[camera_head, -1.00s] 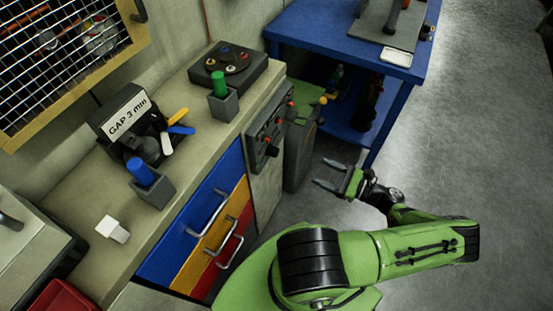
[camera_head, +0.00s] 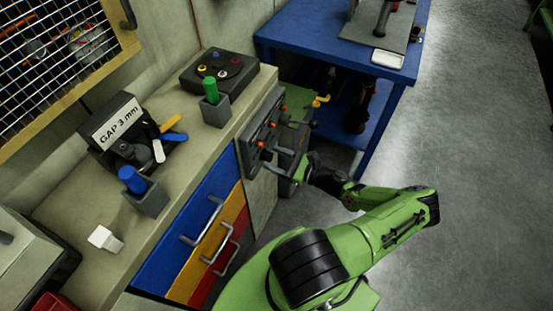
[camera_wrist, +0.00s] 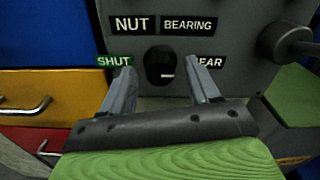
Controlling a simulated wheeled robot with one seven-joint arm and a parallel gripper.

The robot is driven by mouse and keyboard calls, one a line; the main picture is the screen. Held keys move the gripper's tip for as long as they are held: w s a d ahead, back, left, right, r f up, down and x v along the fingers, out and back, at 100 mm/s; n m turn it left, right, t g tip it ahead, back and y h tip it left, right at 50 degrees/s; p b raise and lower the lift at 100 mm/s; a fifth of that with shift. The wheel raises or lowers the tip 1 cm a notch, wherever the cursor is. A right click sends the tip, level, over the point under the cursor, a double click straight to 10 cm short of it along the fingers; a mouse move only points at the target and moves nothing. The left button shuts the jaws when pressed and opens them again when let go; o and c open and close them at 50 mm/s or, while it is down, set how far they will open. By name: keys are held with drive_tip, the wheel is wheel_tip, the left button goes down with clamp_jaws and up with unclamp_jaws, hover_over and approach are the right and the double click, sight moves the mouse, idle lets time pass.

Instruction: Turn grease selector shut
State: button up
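The grease selector is a black round knob (camera_wrist: 160,62) on a grey panel (camera_head: 258,128), clearest in the wrist view. A short white mark shows at the knob's lower right. Labels around it read NUT (camera_wrist: 132,24), BEARING (camera_wrist: 188,25), a green SHUT (camera_wrist: 115,61) at left, and one at right partly hidden by a finger, with "EAR" showing. My gripper (camera_wrist: 162,73) is open, its fingers on either side of the knob with gaps visible between. In the head view my gripper (camera_head: 271,163) is at the panel's front.
A dark lever (camera_wrist: 290,42) sticks out at the panel's right in the wrist view. Drawers with metal handles (camera_head: 202,223) stand left of the panel. A blue table (camera_head: 330,40) is behind. The grey floor (camera_head: 465,150) at right is clear.

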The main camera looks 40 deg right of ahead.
drive_tip(key=c, duration=0.9)
drive_tip(key=shift+c, duration=0.2)
drive_tip(key=shift+n, duration=0.3)
drive_tip(key=n, duration=0.3)
drive_tip(key=shift+f+n+b, duration=0.1)
drive_tip(key=shift+n+b, duration=0.2)
drive_tip(key=shift+b, duration=0.1)
drive_tip(key=shift+f+n+b, duration=0.2)
drive_tip(key=shift+n+b, duration=4.8)
drive_tip(key=shift+n, duration=10.8)
